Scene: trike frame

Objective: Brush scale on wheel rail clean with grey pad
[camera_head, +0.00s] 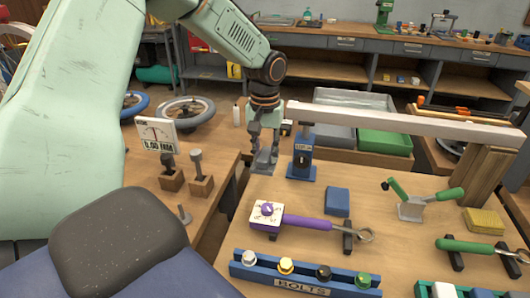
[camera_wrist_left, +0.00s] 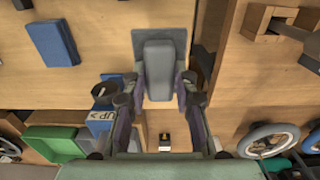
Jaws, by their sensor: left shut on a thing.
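My left gripper (camera_head: 263,148) points down just left of the near blue stand, with its fingers shut on the grey pad (camera_head: 264,162). The left wrist view shows the pad (camera_wrist_left: 158,70) between the two fingers (camera_wrist_left: 160,92), with a wider grey plate at its far end. The wheel rail (camera_head: 400,122) is a long pale bar crossing the right half of the head view. Its left end is at the blue stand (camera_head: 303,152), and its right end is over a wooden post (camera_head: 484,170). The pad looks apart from the rail. No scale can be made out. My right gripper is not in view.
A blue block (camera_head: 337,201), purple-handled tool (camera_head: 305,222), green clamp (camera_head: 412,206), yellow block (camera_head: 484,221) and bolt rack (camera_head: 303,288) occupy the right bench. A gap separates the benches.

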